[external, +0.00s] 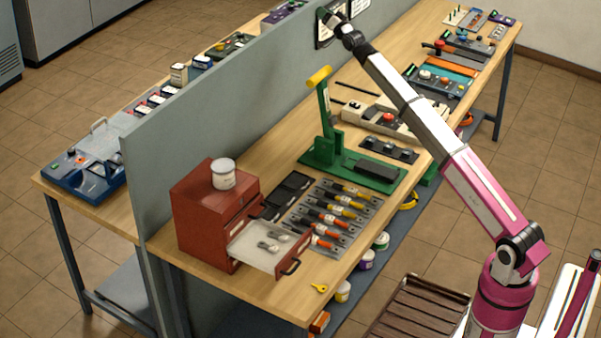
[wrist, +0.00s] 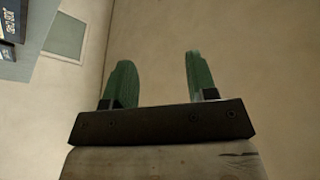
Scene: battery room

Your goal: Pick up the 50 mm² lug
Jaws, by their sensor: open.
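Small metal lugs (external: 270,245) lie in the pulled-out drawer (external: 250,257) of a red cabinet (external: 198,212) at the near left end of the bench. They are too small to tell which is the 50 mm² one. My gripper (external: 328,14) is raised at the top of the external view, far above and beyond the drawer, close to the grey partition in the picture. In the wrist view my gripper (wrist: 159,62) has its two green fingers spread apart with nothing between them.
A white tub (external: 223,174) stands on the cabinet. Right of the drawer lie several orange- and yellow-handled tools (external: 328,217). A green lever press (external: 322,145) stands behind them. The grey partition (external: 225,100) runs along the bench's back. Yellow keys or a tag (external: 319,288) lie near the front edge.

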